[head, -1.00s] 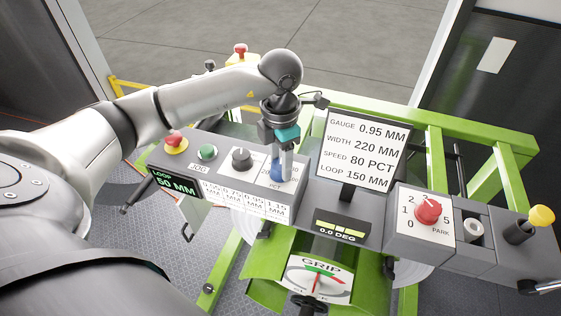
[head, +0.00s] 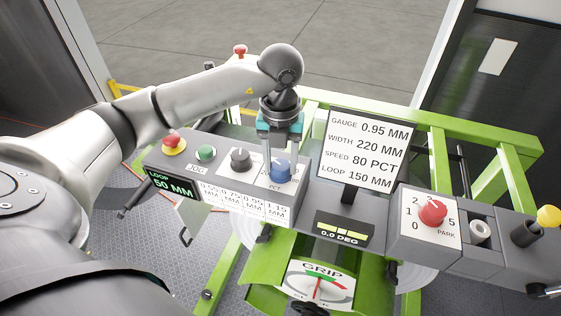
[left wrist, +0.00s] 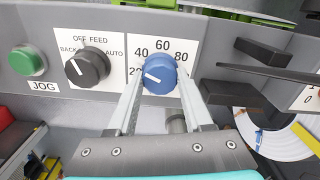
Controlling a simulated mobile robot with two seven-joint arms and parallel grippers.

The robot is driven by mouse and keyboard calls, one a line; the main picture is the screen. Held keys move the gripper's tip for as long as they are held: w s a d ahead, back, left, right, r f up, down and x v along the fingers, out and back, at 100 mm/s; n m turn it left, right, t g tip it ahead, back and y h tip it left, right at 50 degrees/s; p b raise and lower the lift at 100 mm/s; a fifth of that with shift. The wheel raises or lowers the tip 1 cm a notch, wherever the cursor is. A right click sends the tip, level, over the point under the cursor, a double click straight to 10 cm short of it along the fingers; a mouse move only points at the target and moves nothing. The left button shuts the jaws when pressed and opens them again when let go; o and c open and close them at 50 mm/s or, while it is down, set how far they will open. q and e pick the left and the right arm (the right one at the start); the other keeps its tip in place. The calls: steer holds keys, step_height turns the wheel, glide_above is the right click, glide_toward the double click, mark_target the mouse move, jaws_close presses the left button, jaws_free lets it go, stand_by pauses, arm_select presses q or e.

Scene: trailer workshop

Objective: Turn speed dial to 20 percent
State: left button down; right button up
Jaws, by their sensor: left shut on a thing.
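The blue speed dial (head: 280,171) sits on the grey control panel, right of a black selector knob. My left gripper (head: 279,158) is above it, pointing down, with its fingers on either side of the dial and shut on it. In the left wrist view the dial (left wrist: 159,73) sits between the two fingers. Its white pointer line faces left, towards the mark 20, which the left finger partly covers. The marks 40, 60 and 80 are readable. The display (head: 365,148) reads SPEED 80 PCT. My right gripper is not in view.
The black selector knob (left wrist: 87,67) is close to the left finger, and the green jog button (head: 206,153) and red button (head: 172,141) lie farther left. The display's edge stands close right of the gripper. A red knob (head: 433,212) is farther right.

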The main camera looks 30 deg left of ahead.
arm_select(q)
steer(key=n, duration=0.3)
steer(key=shift+n, duration=1.8)
steer(key=shift+c, duration=1.5)
jaws_free()
step_height(320, 180, up, 8)
steer(key=shift+r+b, duration=0.2)
steer(key=shift+b, duration=0.25)
step_height(320, 180, up, 5)
steer(key=p, duration=0.1)
glide_above(281, 164)
steer(key=shift+r, duration=0.95)
